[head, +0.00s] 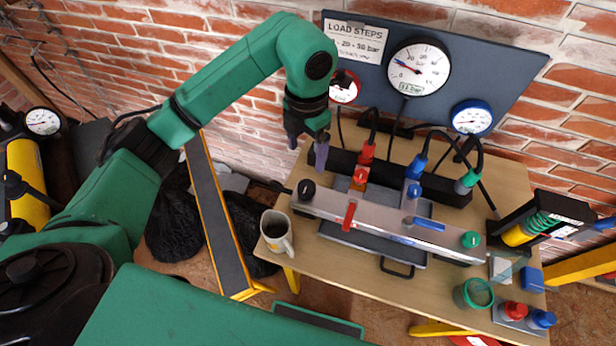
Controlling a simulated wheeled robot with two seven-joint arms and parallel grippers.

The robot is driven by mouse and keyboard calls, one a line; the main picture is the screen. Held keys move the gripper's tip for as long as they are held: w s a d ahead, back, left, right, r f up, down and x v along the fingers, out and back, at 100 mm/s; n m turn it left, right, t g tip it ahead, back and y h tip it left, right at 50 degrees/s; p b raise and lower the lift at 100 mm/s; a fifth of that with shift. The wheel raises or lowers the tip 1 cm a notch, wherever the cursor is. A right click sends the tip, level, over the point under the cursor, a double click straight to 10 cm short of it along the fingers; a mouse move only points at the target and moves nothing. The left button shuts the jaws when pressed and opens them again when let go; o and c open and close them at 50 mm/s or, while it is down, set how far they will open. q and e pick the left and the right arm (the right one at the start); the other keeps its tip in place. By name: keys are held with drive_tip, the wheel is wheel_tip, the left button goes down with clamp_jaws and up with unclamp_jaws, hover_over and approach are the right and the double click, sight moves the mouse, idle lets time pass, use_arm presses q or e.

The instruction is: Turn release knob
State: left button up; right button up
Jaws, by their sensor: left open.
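A silver manifold bar (385,225) lies across the wooden bench. It carries a black knob (307,189) at its left end, a red lever (349,215), a blue lever (428,223) and a green knob (470,239) at its right end. I cannot read which one is the release knob. My left gripper (307,150) is open and empty, pointing down above the left back part of the bench. Its fingertips are apart from the black knob, above it in the picture. My right gripper is not in view.
A dark panel (500,50) with gauges stands behind the bench (350,268). Hoses with red, blue and green fittings rise behind the bar. A mug (277,233) stands at the bench's left edge.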

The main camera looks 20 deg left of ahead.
sight(307, 186)
use_arm(q)
wheel_tip(307, 186, down, 12)
drive_tip(key=p, duration=0.3)
drive_tip(key=shift+s, duration=0.1)
drive_tip(key=shift+f, duration=0.55)
drive_tip(key=c, duration=1.4)
